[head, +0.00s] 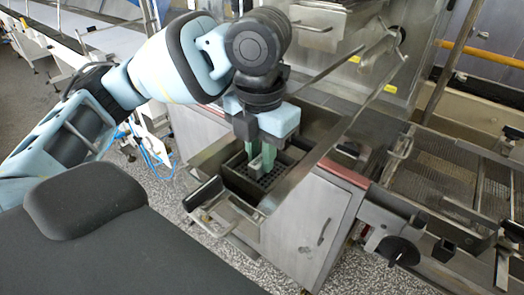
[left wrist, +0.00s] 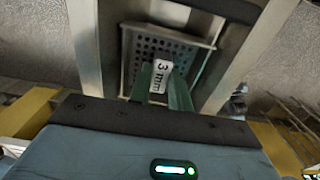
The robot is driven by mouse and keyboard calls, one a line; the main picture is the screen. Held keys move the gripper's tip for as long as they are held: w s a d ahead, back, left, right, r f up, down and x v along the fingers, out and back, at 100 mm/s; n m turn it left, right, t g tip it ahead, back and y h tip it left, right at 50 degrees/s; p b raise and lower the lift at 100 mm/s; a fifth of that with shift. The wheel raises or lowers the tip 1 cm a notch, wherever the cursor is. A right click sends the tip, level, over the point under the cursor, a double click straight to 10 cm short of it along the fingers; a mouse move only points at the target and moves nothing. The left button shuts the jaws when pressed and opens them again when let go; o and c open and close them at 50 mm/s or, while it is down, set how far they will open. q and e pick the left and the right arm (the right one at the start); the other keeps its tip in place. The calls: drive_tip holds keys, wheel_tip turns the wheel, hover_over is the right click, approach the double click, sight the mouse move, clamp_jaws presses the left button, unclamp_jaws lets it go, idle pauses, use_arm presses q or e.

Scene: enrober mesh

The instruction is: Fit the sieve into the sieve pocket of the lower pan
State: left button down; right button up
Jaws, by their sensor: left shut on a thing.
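The sieve (left wrist: 150,58) is a dark perforated plate in a metal frame, with a white tag marked "3 mm" (left wrist: 162,76). My left gripper (head: 262,160) points down into the lower pan, and its green fingers (left wrist: 161,86) are shut on the sieve near the tag. The sieve's perforated face also shows in the head view (head: 267,181), below the fingers. The lower pan (head: 222,153) is a metal box open at the top, on the machine's front. The fingers and sieve hide the pocket; I cannot tell whether the sieve is seated or held above it.
A bar handle (head: 210,222) projects from the pan's front. A metal cabinet (head: 312,222) stands right of the pan, with a crank knob (head: 398,250) and a wire mesh conveyor (head: 440,170) further right. Long metal bars slope above the pan's right side.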

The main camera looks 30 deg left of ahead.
use_arm(q)
drive_tip(key=c, duration=1.3)
unclamp_jaws()
use_arm(e)
drive_tip(key=shift+d, duration=0.1)
use_arm(q)
drive_tip(key=shift+r, duration=0.1)
wheel_tip(320, 180, up, 12)
drive_tip(key=p, duration=0.2)
use_arm(e)
drive_tip(key=shift+t, duration=0.4)
drive_tip(key=w+r, duration=0.2)
drive_tip(key=r, duration=0.1)
drive_tip(key=shift+w+d, duration=0.25)
drive_tip(key=shift+w, duration=0.15)
drive_tip(key=shift+s, duration=0.15)
